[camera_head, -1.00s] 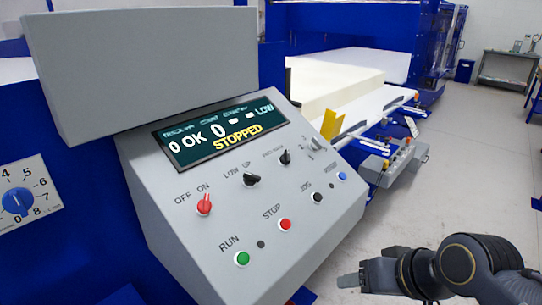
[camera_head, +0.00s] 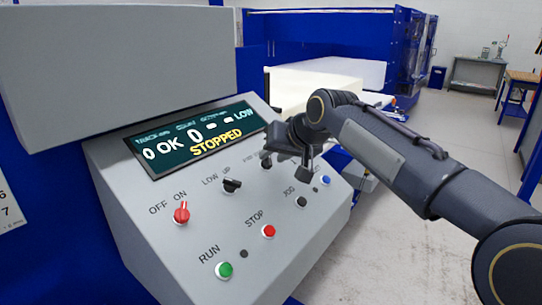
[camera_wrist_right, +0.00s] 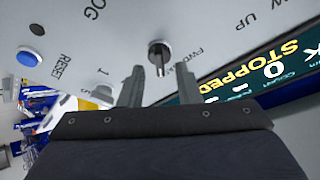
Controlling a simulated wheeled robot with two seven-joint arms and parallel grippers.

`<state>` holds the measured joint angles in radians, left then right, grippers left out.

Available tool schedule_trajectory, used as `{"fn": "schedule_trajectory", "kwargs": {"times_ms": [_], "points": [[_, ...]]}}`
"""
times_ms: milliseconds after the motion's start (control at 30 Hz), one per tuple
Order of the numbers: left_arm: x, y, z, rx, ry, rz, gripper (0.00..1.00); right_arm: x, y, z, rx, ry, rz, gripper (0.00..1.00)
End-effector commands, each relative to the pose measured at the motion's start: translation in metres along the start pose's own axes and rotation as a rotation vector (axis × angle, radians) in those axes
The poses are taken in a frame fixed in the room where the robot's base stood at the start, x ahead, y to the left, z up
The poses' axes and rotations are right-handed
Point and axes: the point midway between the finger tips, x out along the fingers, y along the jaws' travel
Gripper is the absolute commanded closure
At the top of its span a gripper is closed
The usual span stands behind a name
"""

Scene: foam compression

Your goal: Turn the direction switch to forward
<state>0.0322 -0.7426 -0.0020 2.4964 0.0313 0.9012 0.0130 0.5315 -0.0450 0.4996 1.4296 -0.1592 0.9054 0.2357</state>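The direction switch is a black knob marked FWD on the sloped grey control panel (camera_head: 180,255). In the head view my right gripper (camera_head: 286,160) hangs over the panel's upper right part, and only a bit of the direction switch (camera_head: 266,163) shows beside it. In the right wrist view the direction switch (camera_wrist_right: 160,55) stands just beyond the tips of my right gripper (camera_wrist_right: 159,68), roughly centred between them. The two fingers are apart, with a gap to each side of the knob. I cannot tell whether they touch it. My left gripper is not in view.
The red OFF/ON switch (camera_head: 181,212) and the black LOW/UP switch (camera_head: 231,186) are left of my right gripper. The red STOP button (camera_head: 268,231), green RUN button (camera_head: 224,270) and blue RESET button (camera_head: 324,180) are near. The display (camera_head: 195,137) reads STOPPED.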

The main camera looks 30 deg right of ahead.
Motion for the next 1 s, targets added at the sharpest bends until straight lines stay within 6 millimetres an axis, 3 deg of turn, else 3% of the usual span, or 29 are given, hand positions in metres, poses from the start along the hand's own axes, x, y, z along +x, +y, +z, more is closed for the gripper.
{"fn": "schedule_trajectory", "kwargs": {"times_ms": [133, 433, 667, 1000], "points": [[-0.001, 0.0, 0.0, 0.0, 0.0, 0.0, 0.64, 0.013, 0.0, 0.0, 0.001, -0.001, 0.0, 0.69], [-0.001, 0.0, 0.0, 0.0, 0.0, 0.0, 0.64, 0.016, 0.0, 0.0, 0.0, 0.001, 0.0, 0.69], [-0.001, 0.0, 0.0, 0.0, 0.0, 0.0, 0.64, 0.016, 0.0, 0.0, 0.0, 0.001, 0.0, 0.98], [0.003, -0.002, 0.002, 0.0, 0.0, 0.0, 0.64, 0.016, 0.0, 0.001, -0.047, 0.001, -0.018, 0.99]]}}
